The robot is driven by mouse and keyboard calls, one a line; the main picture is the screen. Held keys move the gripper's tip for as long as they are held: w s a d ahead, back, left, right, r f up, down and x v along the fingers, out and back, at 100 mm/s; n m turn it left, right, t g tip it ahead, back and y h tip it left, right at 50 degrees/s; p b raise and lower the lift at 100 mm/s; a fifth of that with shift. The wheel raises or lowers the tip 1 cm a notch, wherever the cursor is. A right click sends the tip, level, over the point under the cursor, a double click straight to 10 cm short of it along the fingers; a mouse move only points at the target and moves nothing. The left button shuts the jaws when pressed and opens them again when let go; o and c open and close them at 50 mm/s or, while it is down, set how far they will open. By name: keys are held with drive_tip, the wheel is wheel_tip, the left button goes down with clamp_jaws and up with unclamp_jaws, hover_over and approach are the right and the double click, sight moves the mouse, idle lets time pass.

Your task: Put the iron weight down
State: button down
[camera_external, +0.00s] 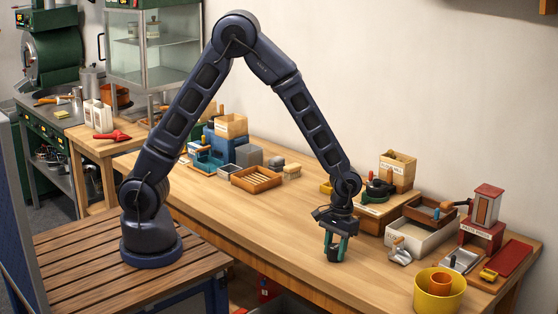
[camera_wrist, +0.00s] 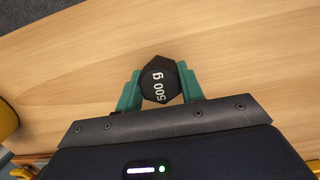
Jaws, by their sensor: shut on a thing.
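The iron weight (camera_wrist: 159,80) is a black, six-sided piece marked "500 g". In the wrist view it sits between the two green fingers of my gripper (camera_wrist: 160,88), which touch it on both sides. In the external view my gripper (camera_external: 335,250) points down over the front part of the wooden table (camera_external: 270,222). The weight (camera_external: 334,255) is a small dark shape between the fingertips there. It is at or very close to the tabletop; I cannot tell whether it touches.
A yellow bowl (camera_external: 438,292) stands at the front right. A white bin (camera_external: 420,238), a metal scoop (camera_external: 400,251) and a red stand (camera_external: 483,220) are to the right. A wooden tray (camera_external: 256,179) lies further back left. The tabletop around my gripper is bare.

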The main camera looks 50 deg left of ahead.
drive_tip(key=shift+f, duration=0.1)
drive_tip(key=c, duration=0.9)
unclamp_jaws()
drive_tip(key=r, duration=0.4)
drive_tip(key=w+r, duration=0.1)
drive_tip(key=r, duration=0.3)
drive_tip(key=w+r, duration=0.1)
drive_tip(key=r, duration=0.3)
drive_tip(key=shift+r, duration=0.15)
